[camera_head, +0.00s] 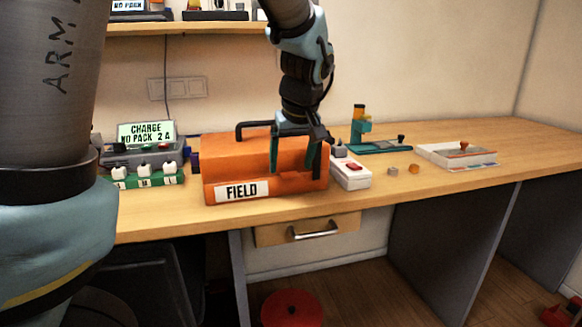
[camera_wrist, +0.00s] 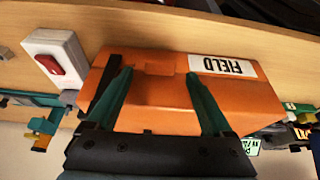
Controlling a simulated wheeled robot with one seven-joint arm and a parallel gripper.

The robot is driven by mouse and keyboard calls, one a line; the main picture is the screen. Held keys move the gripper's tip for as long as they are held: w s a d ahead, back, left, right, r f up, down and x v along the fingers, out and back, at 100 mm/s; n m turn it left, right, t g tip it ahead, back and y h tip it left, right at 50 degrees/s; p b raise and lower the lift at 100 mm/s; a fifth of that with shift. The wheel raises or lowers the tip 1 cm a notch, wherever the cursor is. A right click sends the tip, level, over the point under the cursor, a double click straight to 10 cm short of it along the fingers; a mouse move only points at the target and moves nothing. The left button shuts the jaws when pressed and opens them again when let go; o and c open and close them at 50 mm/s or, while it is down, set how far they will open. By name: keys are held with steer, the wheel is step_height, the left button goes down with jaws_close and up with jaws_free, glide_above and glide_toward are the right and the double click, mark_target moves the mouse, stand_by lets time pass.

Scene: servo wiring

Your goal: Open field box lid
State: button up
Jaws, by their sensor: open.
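The orange field box (camera_head: 225,162) stands on the wooden bench with a white FIELD label on its front. Its lid looks shut, and a dark handle (camera_head: 255,126) shows at its top. In the wrist view the box (camera_wrist: 160,95) appears upside down with its label (camera_wrist: 222,66) at upper right. My gripper (camera_head: 293,172) hangs over the right half of the box with its two green fingers apart. In the wrist view the fingers (camera_wrist: 160,76) reach across the box, with nothing seen between them but its orange surface. I cannot tell whether the fingertips touch the box.
A white switch box with a red rocker (camera_head: 350,173) stands close to the box's right. A charging station (camera_head: 145,155) is at its left. A drawer (camera_head: 308,230) is below.

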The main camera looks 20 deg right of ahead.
steer(key=shift+x, duration=0.85)
steer(key=shift+c, duration=0.2)
jaws_close()
